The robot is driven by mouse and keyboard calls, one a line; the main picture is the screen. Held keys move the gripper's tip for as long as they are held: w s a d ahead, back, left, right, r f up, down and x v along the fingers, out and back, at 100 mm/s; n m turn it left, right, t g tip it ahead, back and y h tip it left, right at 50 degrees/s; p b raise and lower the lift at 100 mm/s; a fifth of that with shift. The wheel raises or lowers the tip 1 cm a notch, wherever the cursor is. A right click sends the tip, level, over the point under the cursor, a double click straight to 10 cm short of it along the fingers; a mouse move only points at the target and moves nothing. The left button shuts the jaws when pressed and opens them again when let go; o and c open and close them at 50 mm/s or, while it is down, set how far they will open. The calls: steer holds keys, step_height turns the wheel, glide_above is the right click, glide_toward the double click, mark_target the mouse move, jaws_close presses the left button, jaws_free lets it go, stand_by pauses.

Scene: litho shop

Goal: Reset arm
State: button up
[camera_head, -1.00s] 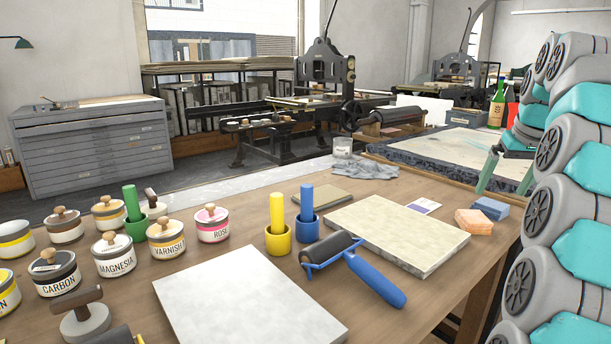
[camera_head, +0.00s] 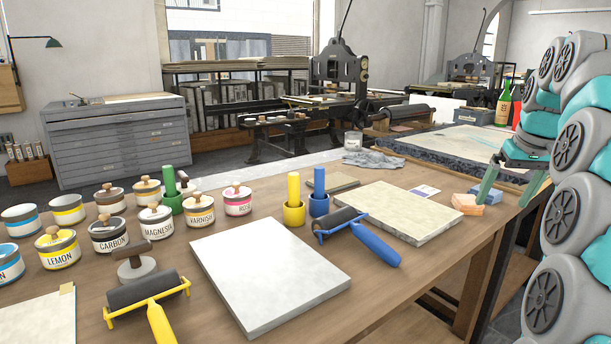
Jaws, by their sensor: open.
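My arm is folded in a stack along the right edge of the head view. My gripper (camera_head: 503,202) hangs from it over the right end of the wooden worktable (camera_head: 420,278), fingers pointing down. Its two green fingers are spread apart, with nothing between them. They show in front of the table's far right corner, close to the orange block (camera_head: 467,204) and the blue block (camera_head: 487,194) in the picture. I cannot tell how high the fingertips are above the table.
Two pale slabs (camera_head: 265,275) (camera_head: 395,212), a blue-handled roller (camera_head: 360,235), a yellow-handled roller (camera_head: 147,305) and several ink tins (camera_head: 108,235) lie on the worktable. A stone bed (camera_head: 460,150) stands beyond. Floor shows at the lower right.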

steer(key=s+a+f+n+g, duration=0.1)
steer(key=s+a+f, duration=0.4)
steer(key=s+a, duration=0.3)
steer(key=s+a+f+g, duration=0.2)
steer(key=s+a+f, duration=0.35)
steer(key=a, duration=0.45)
steer(key=s+a+f+g, duration=0.1)
steer(key=s+a+f, duration=0.2)
steer(key=s+f, duration=0.4)
steer(key=s+a+f+g, duration=0.1)
steer(key=s+a+f, duration=0.2)
steer(key=s+f, duration=0.5)
steer(key=s, duration=0.7)
steer(key=shift+s+a+g, duration=0.25)
steer(key=shift+a+g, duration=0.15)
